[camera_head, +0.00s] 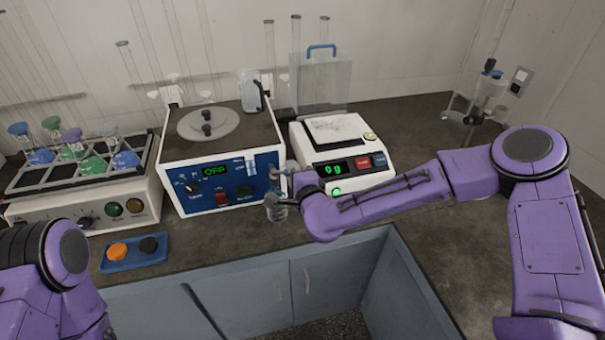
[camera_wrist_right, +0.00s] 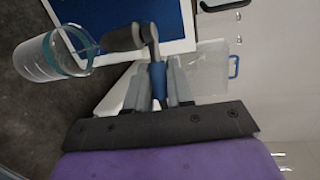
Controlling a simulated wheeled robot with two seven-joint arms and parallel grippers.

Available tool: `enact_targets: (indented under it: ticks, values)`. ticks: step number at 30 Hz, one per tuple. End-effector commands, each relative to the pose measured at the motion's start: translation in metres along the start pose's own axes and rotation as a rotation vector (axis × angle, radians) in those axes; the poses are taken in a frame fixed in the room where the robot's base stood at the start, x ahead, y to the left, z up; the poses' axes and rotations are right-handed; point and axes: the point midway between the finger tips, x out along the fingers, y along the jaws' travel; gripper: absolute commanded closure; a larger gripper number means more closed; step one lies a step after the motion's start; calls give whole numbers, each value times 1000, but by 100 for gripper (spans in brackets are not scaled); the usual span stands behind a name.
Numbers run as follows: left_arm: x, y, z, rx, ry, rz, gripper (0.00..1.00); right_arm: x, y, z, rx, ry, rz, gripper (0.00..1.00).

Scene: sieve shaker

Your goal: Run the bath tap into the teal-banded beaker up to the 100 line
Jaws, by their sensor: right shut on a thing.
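The white water bath (camera_head: 213,150) has a blue front panel and a green display reading OFF. Its tap (camera_wrist_right: 125,38) sits at the right of that front, with a dark spout and a blue lever (camera_wrist_right: 158,80). My right gripper (camera_wrist_right: 157,95) is shut on the blue lever; in the head view (camera_head: 290,182) it is partly hidden by the tap and my arm. The clear beaker with a teal band (camera_wrist_right: 52,56) stands on the bench below the spout, also in the head view (camera_head: 276,208). Its water level is too small to read. My left gripper is out of view.
A balance (camera_head: 343,150) reading 0 g stands right of the bath. A rack (camera_head: 85,185) of coloured flasks stands left. A blue tray (camera_head: 133,256) with orange and black stoppers lies in front. The bench at the right is mostly free.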

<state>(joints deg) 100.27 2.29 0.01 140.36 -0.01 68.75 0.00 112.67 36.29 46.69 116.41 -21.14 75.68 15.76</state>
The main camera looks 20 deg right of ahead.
Motion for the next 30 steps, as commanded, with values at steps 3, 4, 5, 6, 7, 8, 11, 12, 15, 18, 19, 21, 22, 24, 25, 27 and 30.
enact_targets:
  ticks: [3, 4, 5, 6, 7, 8, 11, 12, 15, 18, 19, 21, 22, 24, 25, 27, 30]
  values:
    - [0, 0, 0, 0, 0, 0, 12, 0, 0, 0, 1, -1, 0, 100]
    - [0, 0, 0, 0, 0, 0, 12, 0, 0, 0, 1, -1, 0, 100]
    - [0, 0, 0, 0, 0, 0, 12, 0, 0, 0, 0, -1, 0, 100]
    - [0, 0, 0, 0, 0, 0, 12, 0, 0, 0, 0, -1, 0, 65]
    - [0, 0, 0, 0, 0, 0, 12, 0, 0, 0, 0, -1, 0, 57]
    - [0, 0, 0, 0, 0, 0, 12, 0, 0, -1, 0, -1, 0, 57]
    - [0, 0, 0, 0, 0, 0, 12, -1, 0, -2, 1, 0, 0, 57]
    - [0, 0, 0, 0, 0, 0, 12, -1, 0, -2, 1, 1, 0, 57]
    - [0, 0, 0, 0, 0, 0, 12, -1, 0, -2, 1, 0, 0, 57]
    - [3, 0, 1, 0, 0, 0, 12, -8, 0, -2, 1, 0, -1, 57]
    - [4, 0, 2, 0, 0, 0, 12, -12, 1, -2, 1, -1, -1, 57]
    - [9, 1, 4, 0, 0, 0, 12, -27, 2, -2, 2, -2, -1, 57]
    - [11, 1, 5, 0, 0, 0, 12, -34, 2, -2, 1, -2, -2, 57]
    - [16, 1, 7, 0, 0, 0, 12, -52, 2, -2, 2, -2, -2, 57]
    - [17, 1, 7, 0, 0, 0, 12, -60, 2, -1, 2, -3, -2, 57]
    - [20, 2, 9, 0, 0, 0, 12, -76, 2, -1, 1, -2, -2, 57]
    - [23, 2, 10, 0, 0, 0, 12, -93, 1, -2, 1, 0, -1, 57]
